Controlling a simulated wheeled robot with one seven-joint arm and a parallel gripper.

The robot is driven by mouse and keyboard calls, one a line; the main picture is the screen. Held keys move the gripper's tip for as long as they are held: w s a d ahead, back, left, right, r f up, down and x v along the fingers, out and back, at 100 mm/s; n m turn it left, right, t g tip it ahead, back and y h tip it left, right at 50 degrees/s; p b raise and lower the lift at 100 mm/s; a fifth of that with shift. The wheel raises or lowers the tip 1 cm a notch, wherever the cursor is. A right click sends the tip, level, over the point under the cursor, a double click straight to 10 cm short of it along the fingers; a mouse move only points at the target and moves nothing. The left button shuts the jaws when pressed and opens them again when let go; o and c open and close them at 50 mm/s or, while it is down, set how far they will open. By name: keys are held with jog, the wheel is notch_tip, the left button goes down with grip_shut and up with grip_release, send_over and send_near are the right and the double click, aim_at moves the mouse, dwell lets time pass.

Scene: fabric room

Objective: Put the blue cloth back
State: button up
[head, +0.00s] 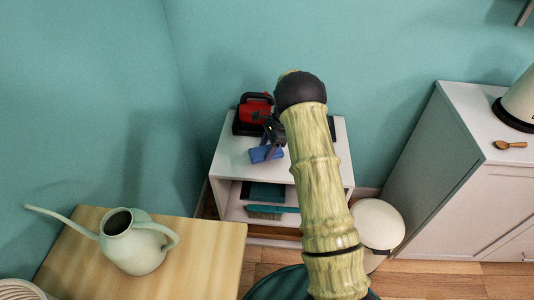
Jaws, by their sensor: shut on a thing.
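The blue cloth (262,155) shows at the top of the small white shelf unit (229,161), just below a red and black device. My gripper (270,138) reaches down to the cloth and is shut on it. My arm crosses in front and hides the right part of the shelf top and part of the gripper. I cannot tell whether the cloth touches the shelf top or hangs just above it.
The red and black device (254,108) stands behind the cloth. A brush (265,215) lies inside the shelf. A watering can (130,245) stands on a wooden table (210,250) at left. A white cabinet (420,185) and a round-topped bin (380,222) stand at right.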

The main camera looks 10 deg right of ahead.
jog(key=shift+f, duration=1.35)
jog(key=o, duration=1)
jog(key=shift+f, duration=0.15)
jog(key=shift+o, duration=0.2)
jog(key=p+v, duration=0.1)
jog(key=v, duration=1.1)
